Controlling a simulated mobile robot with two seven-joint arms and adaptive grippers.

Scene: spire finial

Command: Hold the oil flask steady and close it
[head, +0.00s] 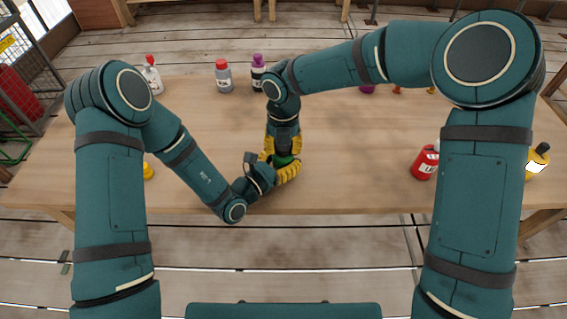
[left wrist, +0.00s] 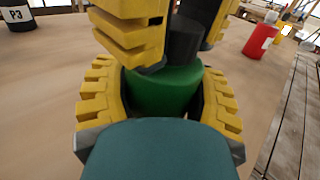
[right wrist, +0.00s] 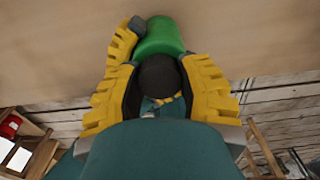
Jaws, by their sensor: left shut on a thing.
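The green oil flask (left wrist: 165,88) stands upright near the table's front edge; a little of its green shows in the head view (head: 283,160). My left gripper (left wrist: 165,100) is shut on its body, one yellow finger on each side. A black cap (right wrist: 158,73) is in line with the flask's top and also shows in the left wrist view (left wrist: 184,40). My right gripper (right wrist: 163,70) is above the flask, pointing down, with its fingers on both sides of the cap. Whether they press on the cap is unclear. The seam between cap and flask is hidden.
On the wooden table (head: 350,165), a red bottle (head: 425,162) and a yellow bottle (head: 538,160) stand right. A grey bottle (head: 223,77), a purple-capped bottle (head: 258,72) and a white red-capped bottle (head: 152,75) stand at the back. The table between is clear.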

